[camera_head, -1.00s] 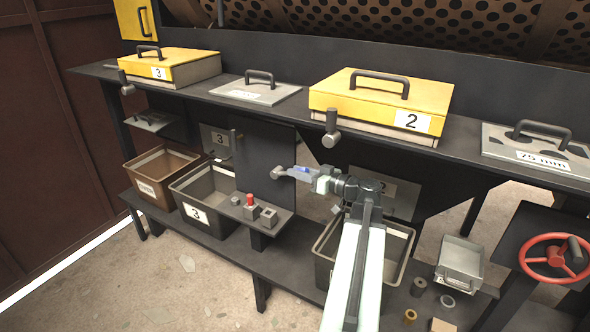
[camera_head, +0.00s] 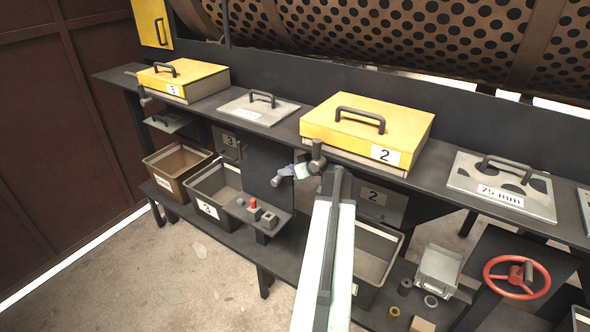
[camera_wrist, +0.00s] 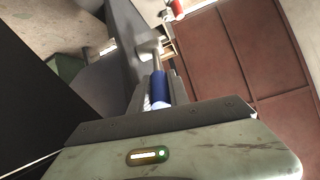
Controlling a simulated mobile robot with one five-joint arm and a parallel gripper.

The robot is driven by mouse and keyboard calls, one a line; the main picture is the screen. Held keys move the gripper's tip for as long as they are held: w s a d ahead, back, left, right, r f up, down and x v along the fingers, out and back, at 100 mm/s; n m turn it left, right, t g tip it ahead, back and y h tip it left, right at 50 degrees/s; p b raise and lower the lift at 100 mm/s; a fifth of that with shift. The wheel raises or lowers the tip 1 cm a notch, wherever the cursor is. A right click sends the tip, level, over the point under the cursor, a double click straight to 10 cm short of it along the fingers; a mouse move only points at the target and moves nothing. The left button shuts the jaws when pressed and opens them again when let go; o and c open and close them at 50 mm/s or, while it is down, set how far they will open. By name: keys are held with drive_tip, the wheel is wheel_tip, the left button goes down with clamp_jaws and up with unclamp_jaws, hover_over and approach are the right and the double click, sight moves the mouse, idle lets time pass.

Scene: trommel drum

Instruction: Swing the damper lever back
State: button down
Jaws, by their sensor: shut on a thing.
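The damper lever (camera_head: 277,181) is on the dark upright panel below the bench top, with a grey rounded pivot end. It points right and slightly up from there. In the wrist view its blue grip (camera_wrist: 158,88) lies between the fingers, with the grey pivot end beyond it. My gripper (camera_head: 300,169) is at the grip, to the right of the pivot, partly hidden by a hanging grey handle and my arm. In the wrist view my gripper (camera_wrist: 161,84) is shut around the blue grip.
The hanging grey handle (camera_head: 317,157) under yellow box 2 (camera_head: 350,122) is close to my gripper. A small shelf with a red button (camera_head: 252,203) sits below left. Bins (camera_head: 190,205) stand beneath. A red handwheel (camera_head: 516,278) is at right.

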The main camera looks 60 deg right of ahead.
drive_tip(key=shift+a+f, duration=0.15)
drive_tip(key=shift+a, duration=0.05)
drive_tip(key=c, duration=1.3)
unclamp_jaws()
drive_tip(key=shift+o, duration=0.2)
drive_tip(key=shift+d, duration=0.15)
drive_tip(key=shift+s, duration=0.1)
